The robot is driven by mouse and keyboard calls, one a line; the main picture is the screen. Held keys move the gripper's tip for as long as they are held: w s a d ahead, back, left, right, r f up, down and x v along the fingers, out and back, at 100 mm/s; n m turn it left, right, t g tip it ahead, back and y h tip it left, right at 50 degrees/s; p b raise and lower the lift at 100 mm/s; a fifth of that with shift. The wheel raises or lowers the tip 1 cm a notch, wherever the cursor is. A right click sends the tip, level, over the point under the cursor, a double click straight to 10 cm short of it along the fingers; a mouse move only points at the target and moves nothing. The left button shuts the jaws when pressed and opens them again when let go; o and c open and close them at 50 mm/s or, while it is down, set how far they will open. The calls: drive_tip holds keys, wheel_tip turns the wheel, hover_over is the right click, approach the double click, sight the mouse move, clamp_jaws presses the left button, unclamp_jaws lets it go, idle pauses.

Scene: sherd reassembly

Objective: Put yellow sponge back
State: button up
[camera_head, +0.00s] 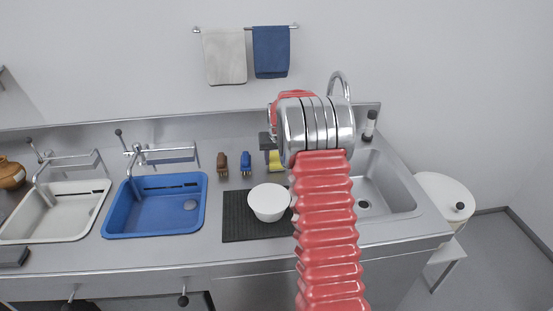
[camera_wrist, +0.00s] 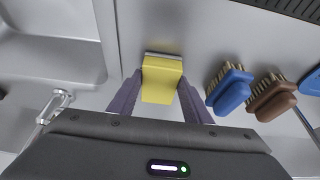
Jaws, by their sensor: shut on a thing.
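The yellow sponge (camera_wrist: 161,82) is in the middle of the wrist view, between the two purple fingers of my gripper (camera_wrist: 160,92). My gripper is shut on it. A thin grey strip shows along the sponge's far edge. In the head view the sponge (camera_head: 275,160) is at the back of the counter, right of the blue brush, partly hidden by my arm. I cannot tell whether it touches the counter.
A blue brush (camera_head: 245,162) and a brown brush (camera_head: 222,163) stand left of the sponge. A white bowl (camera_head: 268,200) is on a black mat (camera_head: 240,226) in front. A blue basin (camera_head: 155,210) lies left, a steel sink (camera_head: 385,190) right.

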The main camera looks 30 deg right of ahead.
drive_tip(key=shift+f, duration=0.1)
drive_tip(key=o, duration=1)
drive_tip(key=v, duration=1.2)
idle(0.4)
